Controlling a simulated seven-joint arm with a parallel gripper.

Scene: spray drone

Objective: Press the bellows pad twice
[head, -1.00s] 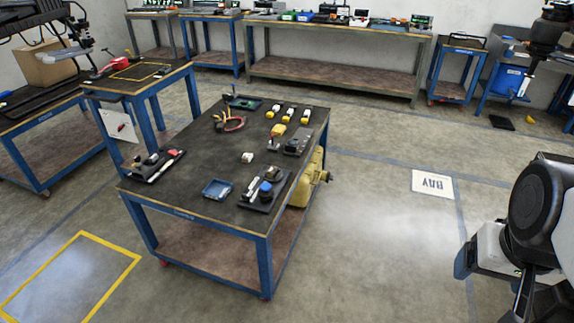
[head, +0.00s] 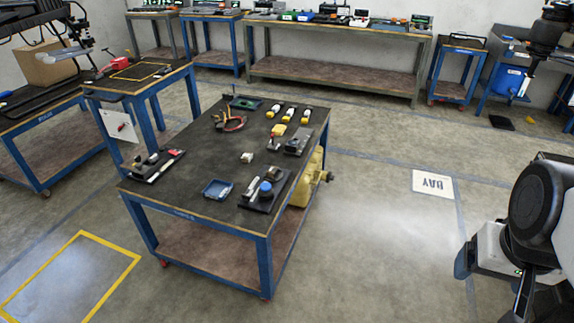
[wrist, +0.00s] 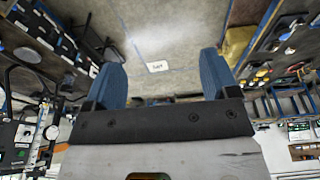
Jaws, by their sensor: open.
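My gripper (wrist: 161,62) is open and empty in the wrist view, its two blue fingers spread wide over open floor. In the head view, part of my arm and hand shows at the right edge, well to the right of the workbench (head: 165,185) and apart from it. A blue round-topped piece (head: 265,187) sits on a dark base at the bench's front right corner. It may be the bellows pad, but it is too small to tell. The bench also shows at the right of the wrist view, tilted.
A blue tray (head: 217,188) lies beside the dark base. Floor around the BAY sign (head: 433,184) is clear.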

